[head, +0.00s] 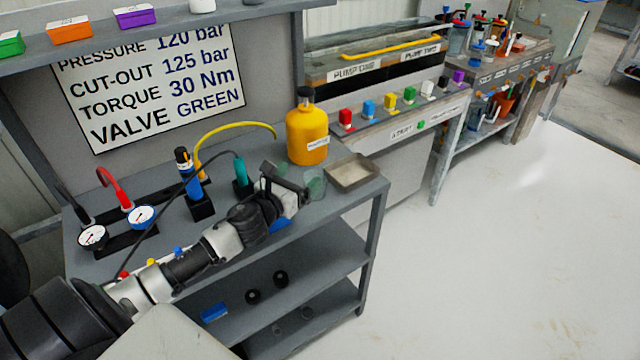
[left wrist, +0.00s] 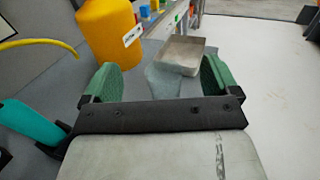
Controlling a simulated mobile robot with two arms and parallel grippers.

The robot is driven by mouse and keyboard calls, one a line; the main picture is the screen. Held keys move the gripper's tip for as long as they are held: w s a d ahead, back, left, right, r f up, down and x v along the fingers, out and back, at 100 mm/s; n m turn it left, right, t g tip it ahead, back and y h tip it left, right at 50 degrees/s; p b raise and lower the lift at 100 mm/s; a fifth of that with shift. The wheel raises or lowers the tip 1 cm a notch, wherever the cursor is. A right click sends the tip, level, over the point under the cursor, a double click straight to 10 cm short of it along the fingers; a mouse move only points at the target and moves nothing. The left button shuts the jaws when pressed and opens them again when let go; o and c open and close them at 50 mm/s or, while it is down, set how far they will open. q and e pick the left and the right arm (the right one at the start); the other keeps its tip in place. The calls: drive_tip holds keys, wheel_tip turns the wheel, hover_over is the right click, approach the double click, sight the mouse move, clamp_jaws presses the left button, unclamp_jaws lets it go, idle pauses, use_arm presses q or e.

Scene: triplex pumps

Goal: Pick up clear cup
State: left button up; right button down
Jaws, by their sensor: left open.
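The clear cup (head: 316,184) stands on the grey bench top, between the yellow bottle and the shallow metal tray. In the left wrist view the cup (left wrist: 166,82) shows faintly between my green finger pads, beyond the dark gripper bar. My left gripper (head: 296,186) is open and empty, close to the cup on its left side. In the left wrist view its fingers (left wrist: 158,76) stand wide apart on either side of the cup. The cup's lower part is hidden by the gripper there. My right gripper is in neither view.
The yellow bottle (head: 307,135) stands just behind the cup, and the metal tray (head: 352,173) lies just right of it. A teal item (head: 241,178), a blue tool (head: 188,172) and gauges (head: 142,217) stand to the left. The floor right of the bench is clear.

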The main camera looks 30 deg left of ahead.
use_arm(q)
drive_tip(key=f+b, duration=0.1)
drive_tip(key=f, duration=0.5)
drive_tip(key=shift+s+b, duration=0.2)
drive_tip(key=shift+b, duration=0.1)
drive_tip(key=w, duration=0.2)
drive_tip(key=shift+w+r+p, duration=0.2)
drive_tip(key=shift+w+p, duration=0.1)
drive_tip(key=shift+w, duration=0.45)
drive_tip(key=w, duration=0.3)
drive_tip(key=shift+w, duration=0.65)
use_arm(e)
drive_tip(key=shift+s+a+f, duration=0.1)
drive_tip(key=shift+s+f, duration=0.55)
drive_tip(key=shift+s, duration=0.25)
use_arm(q)
drive_tip(key=c, duration=1)
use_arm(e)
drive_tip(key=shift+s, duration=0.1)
